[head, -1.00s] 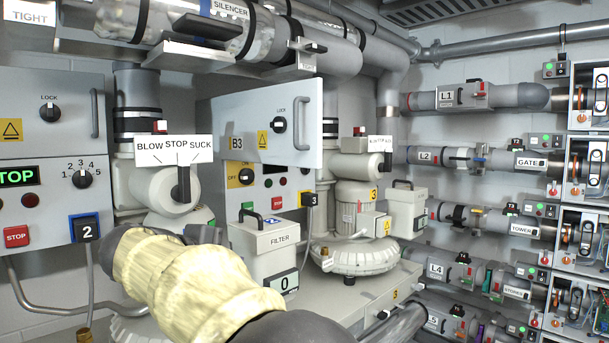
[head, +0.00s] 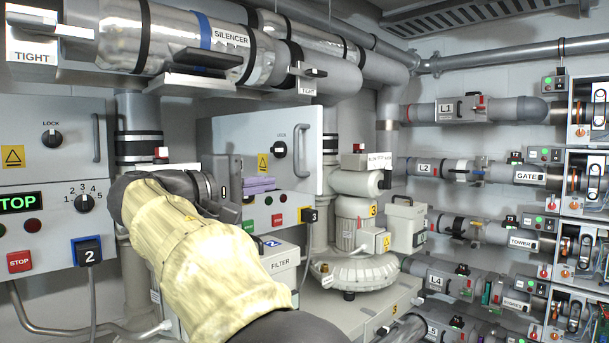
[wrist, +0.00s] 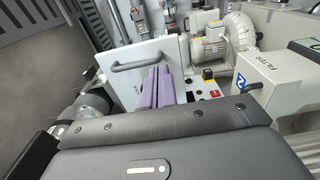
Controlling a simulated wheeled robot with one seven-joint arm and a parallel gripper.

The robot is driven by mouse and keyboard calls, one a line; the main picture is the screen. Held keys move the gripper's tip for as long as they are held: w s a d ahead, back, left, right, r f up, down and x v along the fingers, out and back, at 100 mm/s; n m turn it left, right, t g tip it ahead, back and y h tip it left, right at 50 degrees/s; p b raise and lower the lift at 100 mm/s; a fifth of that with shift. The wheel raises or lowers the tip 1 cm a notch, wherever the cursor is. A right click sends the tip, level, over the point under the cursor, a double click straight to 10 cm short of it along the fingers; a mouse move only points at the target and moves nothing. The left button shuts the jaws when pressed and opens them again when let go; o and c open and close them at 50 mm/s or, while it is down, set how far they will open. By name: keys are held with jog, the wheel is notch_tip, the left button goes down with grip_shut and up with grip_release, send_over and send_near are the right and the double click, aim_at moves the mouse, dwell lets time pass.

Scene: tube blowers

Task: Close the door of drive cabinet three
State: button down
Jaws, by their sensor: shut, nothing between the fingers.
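The door of drive cabinet three (head: 232,135) is a light grey panel with a black lock knob, a yellow warning sticker and a bar handle (head: 305,150). It stands ajar, its handle side swung out past the cabinet's lower control panel (head: 290,207). My gripper (head: 258,184) is shut and empty, its purple fingers in front of the door's lower part in the head view. In the wrist view, the fingers (wrist: 158,86) point at the door (wrist: 122,85), below its handle (wrist: 142,61). I cannot tell whether they touch it. My arm and gripper hide the panel's left part.
Cabinet two (head: 20,170) stands at left. The filter box (head: 284,262) is below my gripper, and a blower (head: 355,235) is right of the door. Large silencer pipes (head: 170,40) run overhead. Tube lines and valve units fill the right wall.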

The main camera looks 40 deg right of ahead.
aim_at(315, 177)
jog(key=d+p, duration=0.1)
jog(key=d, duration=0.2)
jog(key=d+p, duration=0.2)
jog(key=d, duration=0.1)
jog(key=w+d+p, duration=0.1)
jog(key=d+p, duration=0.1)
jog(key=d, duration=0.2)
jog(key=shift+w+r, duration=0.1)
jog(key=shift+r, duration=0.05)
jog(key=shift+d, duration=0.5)
jog(key=shift+f, duration=0.2)
jog(key=shift+w+d, duration=0.1)
